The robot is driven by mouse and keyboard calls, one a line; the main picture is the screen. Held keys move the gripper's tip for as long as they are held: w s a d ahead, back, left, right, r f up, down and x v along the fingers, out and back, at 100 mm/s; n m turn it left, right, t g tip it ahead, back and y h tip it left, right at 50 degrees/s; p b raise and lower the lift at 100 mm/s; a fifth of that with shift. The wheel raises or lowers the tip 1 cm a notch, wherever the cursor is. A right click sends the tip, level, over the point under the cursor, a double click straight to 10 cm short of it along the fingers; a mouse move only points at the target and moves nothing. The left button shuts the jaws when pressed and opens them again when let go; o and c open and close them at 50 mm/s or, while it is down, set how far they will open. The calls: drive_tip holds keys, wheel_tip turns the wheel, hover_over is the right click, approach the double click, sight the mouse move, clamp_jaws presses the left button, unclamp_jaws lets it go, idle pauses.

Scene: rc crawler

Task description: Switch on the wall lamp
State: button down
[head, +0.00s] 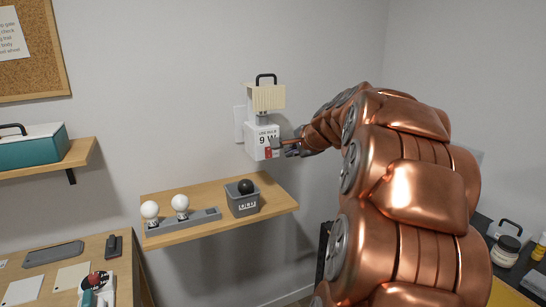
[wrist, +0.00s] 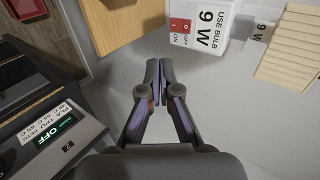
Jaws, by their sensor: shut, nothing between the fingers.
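The wall lamp has a cream shade (head: 266,97) with a black handle on top and a white base box (head: 262,135) marked "USE BULB 9 W". No clear glow shows from it. Its red switch (head: 268,152) is low on the box's front; in the wrist view the switch (wrist: 180,26) sits beside ON and OFF labels, but I cannot tell its position. My gripper (head: 277,148) is shut and empty, its tips close to the switch in the head view. In the wrist view the fingertips (wrist: 158,62) appear apart from the box.
Below the lamp, a wooden shelf (head: 280,199) holds a grey bin (head: 243,205) with a dark ball and a grey holder (head: 190,223) with two white bulbs. A device (wrist: 50,140) with an OFF display shows at lower left in the wrist view.

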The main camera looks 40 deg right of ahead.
drive_tip(key=p, duration=0.3)
approach(269, 153)
wheel_tip(269, 153, down, 5)
drive_tip(key=w, duration=0.3)
drive_tip(key=shift+w+d+f+p, duration=0.3)
drive_tip(key=shift+w+d+p, duration=0.3)
drive_tip(key=shift+w+d, duration=0.35)
drive_tip(key=shift+a+f, duration=0.1)
drive_tip(key=shift+w+f+b, duration=0.2)
drive_tip(key=shift+w+b, duration=0.05)
drive_tip(key=shift+b, duration=0.8)
drive_tip(key=shift+r+t, duration=0.25)
drive_tip(key=shift+t, duration=0.05)
drive_tip(key=shift+r+p, duration=0.15)
drive_tip(key=shift+p, duration=0.15)
drive_tip(key=shift+r+p, duration=0.6)
drive_tip(key=shift+r, duration=0.1)
